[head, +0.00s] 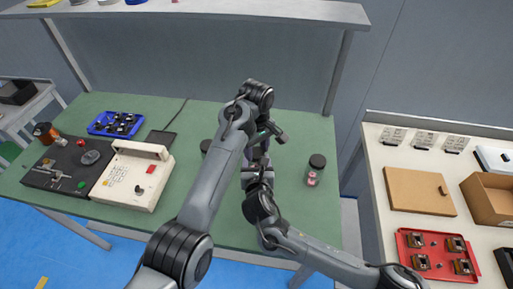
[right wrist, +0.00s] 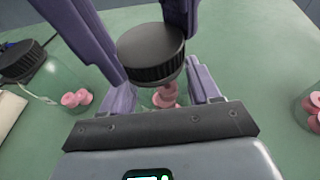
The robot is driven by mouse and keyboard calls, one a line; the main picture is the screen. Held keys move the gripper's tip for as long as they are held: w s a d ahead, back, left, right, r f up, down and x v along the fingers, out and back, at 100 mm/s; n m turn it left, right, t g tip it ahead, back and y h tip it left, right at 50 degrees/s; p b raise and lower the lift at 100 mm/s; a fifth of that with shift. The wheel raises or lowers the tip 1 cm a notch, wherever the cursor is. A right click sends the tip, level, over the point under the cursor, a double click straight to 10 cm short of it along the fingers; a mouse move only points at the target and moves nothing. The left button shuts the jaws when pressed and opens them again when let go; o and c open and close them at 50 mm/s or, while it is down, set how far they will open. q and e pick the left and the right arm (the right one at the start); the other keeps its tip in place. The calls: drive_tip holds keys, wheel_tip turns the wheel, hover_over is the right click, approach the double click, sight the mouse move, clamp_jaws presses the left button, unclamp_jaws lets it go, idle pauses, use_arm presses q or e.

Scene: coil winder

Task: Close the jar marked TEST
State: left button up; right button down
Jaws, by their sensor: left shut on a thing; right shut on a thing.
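A clear jar (right wrist: 160,97) with pink spools inside stands between the purple fingers of my right gripper (right wrist: 165,90), which is shut on it. Above it is a black ribbed lid (right wrist: 151,55). My left gripper (head: 262,152) comes from above, shut on this lid, with purple fingers on either side in the right wrist view. The lid is over the jar mouth, slightly tilted in the picture; I cannot tell whether it is seated. In the head view my arms mostly hide this jar. No TEST marking is readable.
A lidded jar with pink spools (head: 315,170) stands to the right on the green table (head: 220,220). Another black-lidded jar (right wrist: 30,68) stands on the other side, mostly behind my left arm in the head view. A cream winder machine (head: 133,177) and blue tray (head: 116,124) are left.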

use_arm(q)
drive_tip(key=shift+c, duration=0.6)
drive_tip(key=m, duration=0.3)
drive_tip(key=shift+m, duration=0.4)
drive_tip(key=m, duration=0.6)
drive_tip(key=shift+m, duration=0.3)
drive_tip(key=o, duration=1.2)
drive_tip(key=shift+c, duration=0.2)
